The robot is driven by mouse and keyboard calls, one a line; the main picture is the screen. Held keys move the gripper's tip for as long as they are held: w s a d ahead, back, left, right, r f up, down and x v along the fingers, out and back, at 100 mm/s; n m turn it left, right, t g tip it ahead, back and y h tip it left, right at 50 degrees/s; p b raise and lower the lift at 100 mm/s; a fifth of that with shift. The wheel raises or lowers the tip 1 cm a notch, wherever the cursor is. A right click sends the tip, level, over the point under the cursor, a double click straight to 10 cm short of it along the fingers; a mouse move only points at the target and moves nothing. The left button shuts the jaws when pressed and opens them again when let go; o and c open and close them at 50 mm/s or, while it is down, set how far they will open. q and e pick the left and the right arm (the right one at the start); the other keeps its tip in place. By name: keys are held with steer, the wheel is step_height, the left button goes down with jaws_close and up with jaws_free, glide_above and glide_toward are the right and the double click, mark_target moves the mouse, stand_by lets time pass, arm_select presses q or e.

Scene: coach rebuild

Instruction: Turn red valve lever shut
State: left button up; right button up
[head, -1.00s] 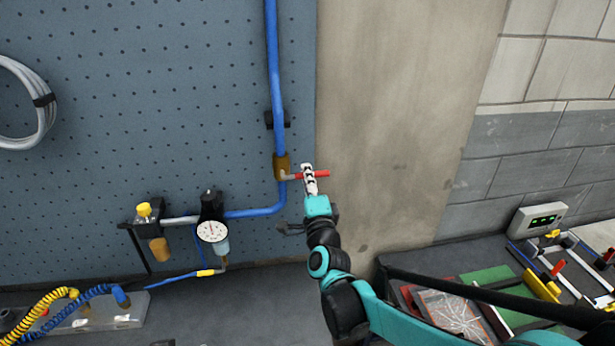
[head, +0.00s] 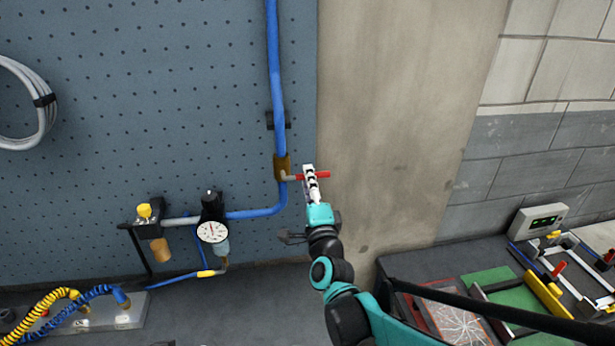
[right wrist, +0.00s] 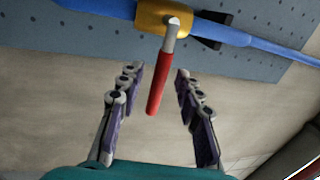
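The red valve lever (head: 322,175) sticks out to the right from the brass valve body (head: 281,167) on the blue pipe, square to the pipe. In the right wrist view the red lever (right wrist: 158,85) points down from the brass valve (right wrist: 180,22), between the fingers. My right gripper (head: 309,174) is at the lever in the head view. In the right wrist view the gripper (right wrist: 160,85) is open, with a finger on each side of the lever and a gap on both sides. My left gripper is not in view.
The blue pipe (head: 274,70) runs down the pegboard (head: 150,80) to a gauge (head: 212,231) at lower left. A bare wall panel (head: 400,120) lies to the right. A bench with frames and a green mat (head: 510,296) is at lower right.

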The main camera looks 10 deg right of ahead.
steer(key=s+f, duration=0.2)
steer(key=s, duration=0.8)
steer(key=shift+w, duration=0.1)
